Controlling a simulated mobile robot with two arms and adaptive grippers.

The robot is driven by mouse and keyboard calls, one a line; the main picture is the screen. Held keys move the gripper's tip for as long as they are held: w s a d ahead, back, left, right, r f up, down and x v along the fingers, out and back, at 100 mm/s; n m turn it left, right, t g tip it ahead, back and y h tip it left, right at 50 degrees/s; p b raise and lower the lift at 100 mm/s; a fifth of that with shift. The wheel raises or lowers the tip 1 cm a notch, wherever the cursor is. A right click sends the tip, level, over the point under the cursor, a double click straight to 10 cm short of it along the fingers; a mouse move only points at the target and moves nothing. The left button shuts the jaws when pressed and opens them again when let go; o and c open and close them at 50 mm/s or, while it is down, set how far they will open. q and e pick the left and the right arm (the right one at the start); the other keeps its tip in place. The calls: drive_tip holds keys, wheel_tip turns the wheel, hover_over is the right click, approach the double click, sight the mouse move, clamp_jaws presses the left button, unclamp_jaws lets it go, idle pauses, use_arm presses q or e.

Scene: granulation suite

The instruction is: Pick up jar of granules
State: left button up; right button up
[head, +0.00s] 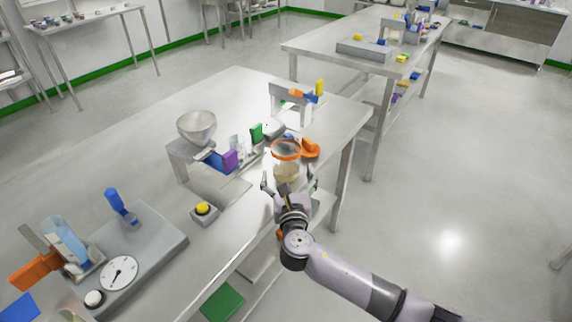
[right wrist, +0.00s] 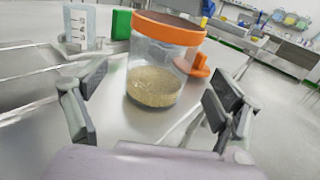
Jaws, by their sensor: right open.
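The jar of granules (right wrist: 155,68) is clear with an orange rim or lid and tan granules in its lower part. It stands upright on the steel table (head: 240,200), near the table's right edge in the head view, where the jar (head: 286,165) is partly behind my gripper. My right gripper (head: 288,182) is open and faces the jar. In the right wrist view its fingers (right wrist: 155,105) are spread to the left and right, with the jar ahead between them and no finger seen touching it. My left gripper is in neither view.
An orange object (head: 310,148) stands close beside the jar on its right. Green (head: 257,132) and purple (head: 230,160) items, a steel bowl on a stand (head: 197,127) and a yellow button box (head: 204,211) are to the left. A dial scale (head: 120,270) is at lower left.

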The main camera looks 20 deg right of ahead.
sight(285, 153)
drive_tip(key=shift+f+x, duration=0.2)
drive_tip(key=shift+x, duration=3.15)
drive_tip(key=shift+c, duration=0.3)
drive_tip(key=c, duration=1.9)
